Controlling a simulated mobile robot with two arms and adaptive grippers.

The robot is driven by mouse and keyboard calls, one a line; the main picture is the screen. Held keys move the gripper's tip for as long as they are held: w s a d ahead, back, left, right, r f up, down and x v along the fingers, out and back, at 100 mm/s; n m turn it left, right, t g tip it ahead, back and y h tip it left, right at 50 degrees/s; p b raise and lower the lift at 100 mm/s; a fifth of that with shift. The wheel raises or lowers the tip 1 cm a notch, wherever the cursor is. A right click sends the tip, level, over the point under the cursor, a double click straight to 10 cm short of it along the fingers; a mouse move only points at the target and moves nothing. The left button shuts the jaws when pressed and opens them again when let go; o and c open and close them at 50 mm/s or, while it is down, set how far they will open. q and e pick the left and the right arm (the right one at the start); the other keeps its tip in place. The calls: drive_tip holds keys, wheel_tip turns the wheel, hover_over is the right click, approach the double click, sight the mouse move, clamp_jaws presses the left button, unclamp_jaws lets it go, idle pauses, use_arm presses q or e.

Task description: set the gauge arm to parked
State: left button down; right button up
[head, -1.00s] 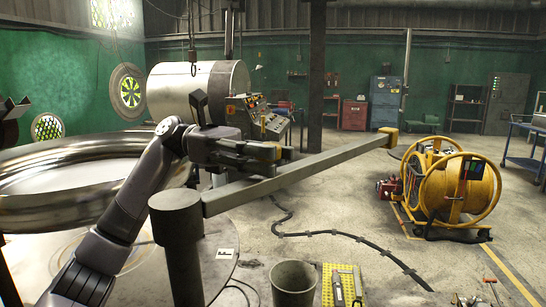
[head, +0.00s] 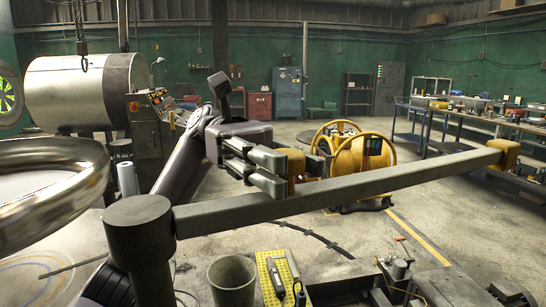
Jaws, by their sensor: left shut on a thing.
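The gauge arm (head: 370,182) is a long grey beam on a round dark post (head: 140,215). It reaches from the post to the right and away, with a yellow end block (head: 504,152). My left gripper (head: 284,172) is at the beam's middle, shut on a yellow grip (head: 294,164) by the beam. The fingers cover part of this grip, so how it joins the beam is hidden. My right gripper is not in view.
A large polished ring (head: 50,190) lies at left. A grey cup (head: 232,280) and a yellow perforated mat (head: 270,278) with tools are at the front. A yellow reel (head: 360,160) stands behind the beam. A workbench (head: 465,122) runs along the right.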

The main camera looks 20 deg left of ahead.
use_arm(q)
drive_tip(key=shift+s+d, duration=0.15)
drive_tip(key=shift+s, duration=0.1)
idle(0.3)
drive_tip(key=c, duration=1.2)
unclamp_jaws()
drive_tip(key=shift+o, duration=0.2)
drive_tip(key=v, duration=1.2)
drive_tip(key=shift+w, duration=0.2)
drive_tip(key=shift+d, duration=0.15)
